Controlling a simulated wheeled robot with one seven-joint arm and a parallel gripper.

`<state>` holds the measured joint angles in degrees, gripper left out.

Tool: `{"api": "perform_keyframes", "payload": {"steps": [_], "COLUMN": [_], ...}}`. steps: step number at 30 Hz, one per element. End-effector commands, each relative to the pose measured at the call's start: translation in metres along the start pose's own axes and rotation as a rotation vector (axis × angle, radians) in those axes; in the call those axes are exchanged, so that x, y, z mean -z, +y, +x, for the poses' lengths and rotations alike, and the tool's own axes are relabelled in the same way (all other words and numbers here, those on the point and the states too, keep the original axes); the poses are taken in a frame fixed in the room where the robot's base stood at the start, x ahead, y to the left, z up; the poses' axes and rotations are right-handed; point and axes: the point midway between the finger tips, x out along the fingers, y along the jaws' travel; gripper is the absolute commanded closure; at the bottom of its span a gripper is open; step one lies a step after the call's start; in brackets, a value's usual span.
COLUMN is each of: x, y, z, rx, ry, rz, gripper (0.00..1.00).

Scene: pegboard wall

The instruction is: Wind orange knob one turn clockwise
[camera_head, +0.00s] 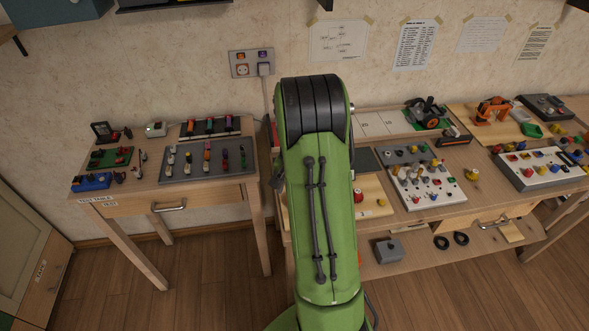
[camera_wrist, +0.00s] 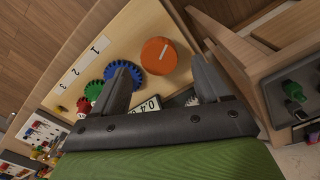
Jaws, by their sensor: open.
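The orange knob (camera_wrist: 158,56) is round, with a pale pointer line on its face towards the upper right. It sits on a light wooden board (camera_wrist: 150,20) in the wrist view. My gripper (camera_wrist: 163,75) is open, its two dark fingers well apart. The fingers appear on either side of the knob's lower edge in the picture, with nothing held between them. I cannot tell whether they touch the knob. In the head view my green arm hides the gripper, and I cannot make out the orange knob there.
Beside the knob are a blue gear (camera_wrist: 137,74), a green gear (camera_wrist: 92,90), a red gear (camera_wrist: 82,106) and a white number strip (camera_wrist: 82,62). A side table (camera_wrist: 282,60) stands at the right. Crowded panels fill the bench (camera_head: 440,210) right of my arm.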

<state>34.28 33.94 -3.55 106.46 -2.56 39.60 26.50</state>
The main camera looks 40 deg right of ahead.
Motion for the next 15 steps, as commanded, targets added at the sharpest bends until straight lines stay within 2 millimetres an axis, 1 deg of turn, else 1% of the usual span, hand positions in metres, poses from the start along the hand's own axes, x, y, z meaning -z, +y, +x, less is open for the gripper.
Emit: {"api": "perform_keyframes", "payload": {"steps": [1, 6, 9, 12, 15], "x": [0.001, 0.001, 0.001, 0.001, 0.0], "y": [-0.001, -0.001, -0.001, 0.0, 0.0], "z": [-0.021, -0.07, -0.096, -0.116, -0.126], "rx": [0.003, 0.003, 0.002, 0.002, 0.001], "ry": [0.006, 0.005, 0.005, 0.004, 0.002], "rz": [0.0, 0.0, 0.0, 0.0, 0.0], "gripper": [0.24, 0.24, 0.24, 0.24, 0.24]}}
